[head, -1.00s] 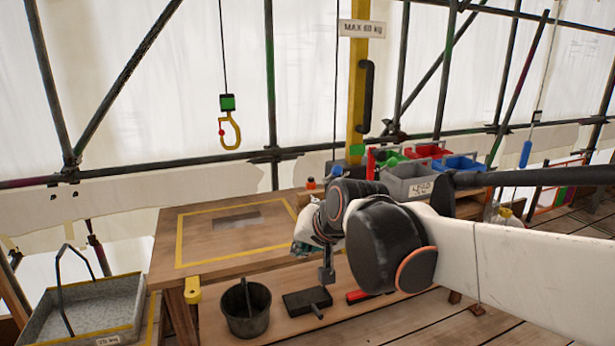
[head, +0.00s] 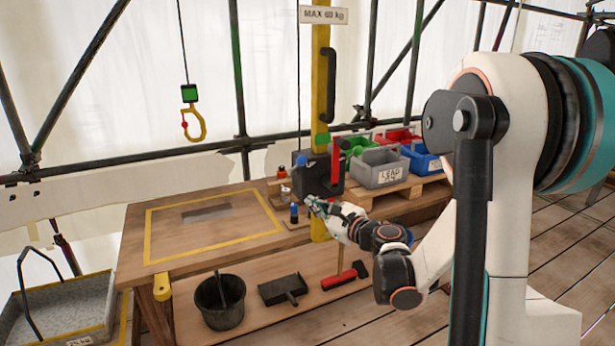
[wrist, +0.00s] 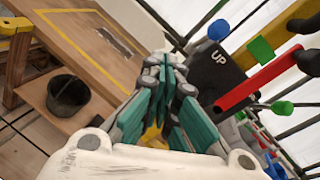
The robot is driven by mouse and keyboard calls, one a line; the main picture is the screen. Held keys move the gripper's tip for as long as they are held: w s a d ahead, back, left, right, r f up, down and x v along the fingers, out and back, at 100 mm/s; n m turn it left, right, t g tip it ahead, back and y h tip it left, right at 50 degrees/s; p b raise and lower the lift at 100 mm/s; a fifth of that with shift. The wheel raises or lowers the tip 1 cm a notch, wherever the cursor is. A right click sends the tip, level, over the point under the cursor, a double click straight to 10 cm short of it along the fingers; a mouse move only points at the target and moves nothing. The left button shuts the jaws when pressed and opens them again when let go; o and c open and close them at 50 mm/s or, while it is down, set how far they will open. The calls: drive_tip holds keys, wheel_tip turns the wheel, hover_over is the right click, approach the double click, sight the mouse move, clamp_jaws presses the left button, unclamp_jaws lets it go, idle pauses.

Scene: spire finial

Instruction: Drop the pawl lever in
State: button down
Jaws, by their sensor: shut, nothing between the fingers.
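I cannot tell which of these is the pawl lever. My gripper (head: 311,203) is shut and empty, just below and in front of the box; its fingers fill the wrist view's middle (wrist: 166,75).
A green block (head: 321,138) is on the post. Small bottles stand on the bench (head: 140,235) by the box. Grey, red, green and blue bins sit on a pallet (head: 410,197) to the right. A bucket (head: 220,303) stands on the lower shelf. The yellow-taped bench area is clear.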

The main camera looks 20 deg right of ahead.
drive_tip(key=s+d+m+t+h, duration=0.1)
drive_tip(key=d+m+t, duration=0.1)
drive_tip(key=d+m, duration=0.2)
drive_tip(key=shift+s+d+f+m, duration=0.15)
drive_tip(key=shift+s+d+m, duration=0.2)
drive_tip(key=shift+d, duration=0.55)
drive_tip(key=b, duration=0.3)
approach(297, 166)
drive_tip(key=w+f, duration=0.2)
drive_tip(key=shift+w+r, duration=0.7)
drive_tip(key=shift+r, duration=0.15)
drive_tip(key=shift+r, duration=0.15)
